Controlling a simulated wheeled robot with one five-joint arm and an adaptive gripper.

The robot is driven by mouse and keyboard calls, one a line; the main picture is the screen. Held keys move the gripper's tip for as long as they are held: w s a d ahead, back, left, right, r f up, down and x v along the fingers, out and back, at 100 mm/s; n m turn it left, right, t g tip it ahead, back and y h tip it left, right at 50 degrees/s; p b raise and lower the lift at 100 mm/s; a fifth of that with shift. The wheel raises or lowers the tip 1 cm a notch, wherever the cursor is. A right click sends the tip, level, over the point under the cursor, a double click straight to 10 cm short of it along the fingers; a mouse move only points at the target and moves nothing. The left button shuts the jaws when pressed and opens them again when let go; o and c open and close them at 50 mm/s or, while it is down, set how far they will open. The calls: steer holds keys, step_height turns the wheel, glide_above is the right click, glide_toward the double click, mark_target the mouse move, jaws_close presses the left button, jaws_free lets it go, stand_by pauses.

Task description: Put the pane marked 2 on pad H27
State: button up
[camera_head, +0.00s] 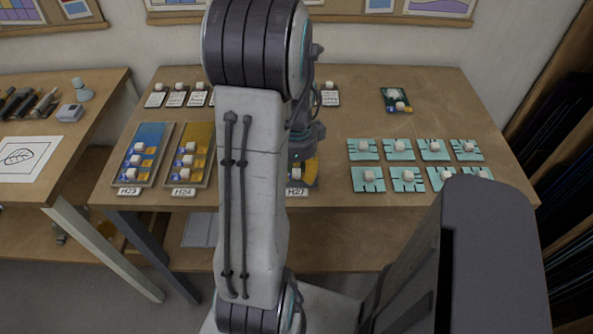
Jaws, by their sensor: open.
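The label H27 (296,191) is at the front edge of the table, right of my arm. Behind it, part of a yellow and dark surface (308,172) shows, with a white knob partly seen; my arm and gripper hide most of this spot. My gripper (303,150) is over or just behind this area, largely hidden by my arm link; it is open, and its fingertips are not clear. Small blue panes with white knobs (138,160) lie on the H23 tray, and similar ones (187,160) on the H24 tray. Their numbers are too small to read, so I cannot tell which is marked 2.
Several teal squares with white knobs (400,150) stand in two rows at right. A dark green piece (396,99) lies behind them. White cards with knobs (176,99) line the back. A side table (90,100) stands left. Bare tabletop (350,110) lies right of my gripper.

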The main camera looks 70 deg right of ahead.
steer(key=shift+r, duration=0.1)
step_height(320, 180, up, 11)
steer(key=b, duration=0.1)
steer(key=w+a+r+n, duration=0.2)
steer(key=w+a+n, duration=0.5)
steer(key=w+n, duration=0.15)
steer(key=w+a+f+n+t, duration=0.1)
steer(key=w+a+n, duration=0.1)
steer(key=a+n, duration=1)
steer(key=w+a+n+t, duration=0.2)
steer(key=a+n, duration=1)
steer(key=a, duration=0.1)
steer(key=shift+w+a+f+t, duration=0.2)
steer(key=shift+a+f+t, duration=0.1)
steer(key=shift+f, duration=0.1)
